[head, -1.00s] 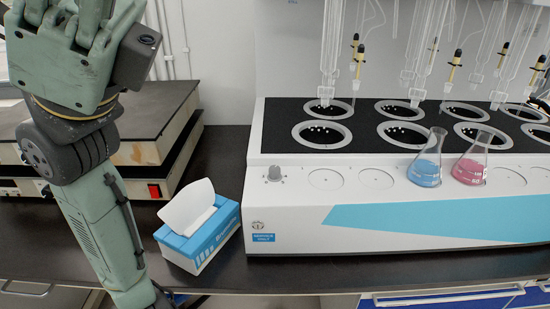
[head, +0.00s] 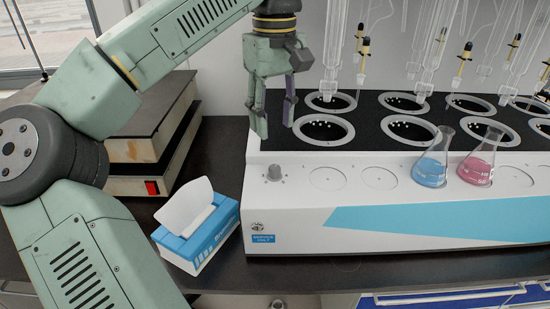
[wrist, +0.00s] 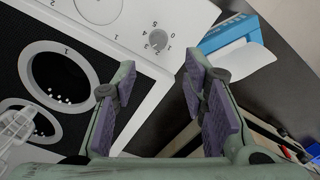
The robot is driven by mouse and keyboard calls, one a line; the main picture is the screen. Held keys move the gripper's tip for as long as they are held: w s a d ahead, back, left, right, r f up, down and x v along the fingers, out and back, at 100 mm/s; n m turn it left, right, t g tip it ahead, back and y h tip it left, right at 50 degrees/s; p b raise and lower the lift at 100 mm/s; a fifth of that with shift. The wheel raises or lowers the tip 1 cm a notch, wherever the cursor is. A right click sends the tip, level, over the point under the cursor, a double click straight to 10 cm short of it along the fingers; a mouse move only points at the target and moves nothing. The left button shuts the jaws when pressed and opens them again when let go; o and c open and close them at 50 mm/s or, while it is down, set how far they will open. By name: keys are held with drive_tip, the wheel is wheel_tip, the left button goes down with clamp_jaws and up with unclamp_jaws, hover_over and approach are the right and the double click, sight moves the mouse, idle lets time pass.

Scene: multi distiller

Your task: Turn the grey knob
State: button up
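The grey knob (head: 274,173) sits on the front left of the white distiller (head: 300,205). In the wrist view the knob (wrist: 158,38) has a scale of numbers beside it. My gripper (head: 274,125) points down above the distiller's left end, behind and above the knob in the head view. In the wrist view my gripper (wrist: 165,95) shows its two purple-padded fingers spread apart with nothing between them. The fingers are apart from the knob.
A blue and white tissue box (head: 200,238) stands left of the distiller. A blue flask (head: 433,160) and a pink flask (head: 481,158) stand on the distiller's front ledge. Glassware (head: 333,50) hangs over the round wells. A box-shaped device (head: 150,135) lies at the back left.

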sight(275, 168)
wheel_tip(275, 168, down, 10)
drive_tip(key=shift+d+f+p, duration=0.1)
drive_tip(key=shift+p, duration=0.4)
drive_tip(key=shift+c, duration=0.3)
clamp_jaws()
